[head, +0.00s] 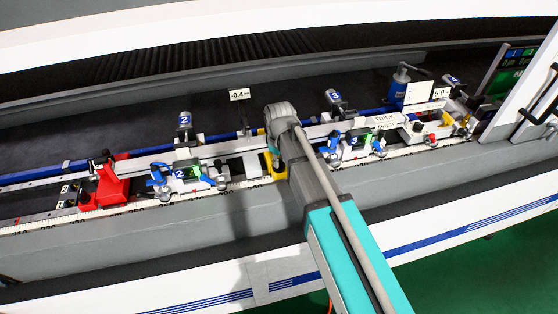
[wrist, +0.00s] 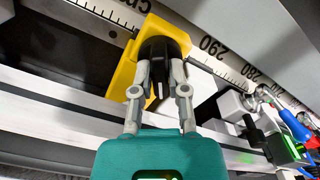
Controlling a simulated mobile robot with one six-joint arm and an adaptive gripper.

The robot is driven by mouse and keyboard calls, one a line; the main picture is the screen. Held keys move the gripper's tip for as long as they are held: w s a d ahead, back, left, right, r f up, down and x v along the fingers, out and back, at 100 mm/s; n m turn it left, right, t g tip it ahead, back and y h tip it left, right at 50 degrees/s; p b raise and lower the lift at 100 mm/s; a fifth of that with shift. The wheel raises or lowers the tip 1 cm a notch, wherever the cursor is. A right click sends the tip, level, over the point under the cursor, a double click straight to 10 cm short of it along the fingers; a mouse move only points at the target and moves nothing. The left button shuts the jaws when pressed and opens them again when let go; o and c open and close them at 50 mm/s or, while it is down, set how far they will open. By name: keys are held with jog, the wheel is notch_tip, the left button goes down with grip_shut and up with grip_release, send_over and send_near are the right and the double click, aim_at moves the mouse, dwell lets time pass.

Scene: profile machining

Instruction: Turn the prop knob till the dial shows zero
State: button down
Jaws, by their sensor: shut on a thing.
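The black prop knob (wrist: 165,46) sits on a yellow prop block (wrist: 124,74) in the wrist view. My gripper (wrist: 161,74) is shut on the knob, one finger on each side. In the head view my gripper (head: 275,155) is over the yellow block (head: 268,169), and my arm hides the knob. The dial readout, a small white sign (head: 239,94) just left of my wrist, appears to read -0.4.
A long pale profile (head: 230,146) runs across the bed. Blue-handled clamps (head: 188,175) stand to the left, with more clamps (head: 353,143) to the right. A red stop (head: 110,185) stands far left. A ruler (wrist: 207,42) runs past the yellow block.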

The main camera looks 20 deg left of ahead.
jog(key=m, duration=0.7)
jog(key=shift+m, duration=0.4)
jog(key=m, duration=0.4)
jog(key=shift+m, duration=1.9)
jog(key=c, duration=0.6)
grip_release()
jog(key=shift+c, duration=0.2)
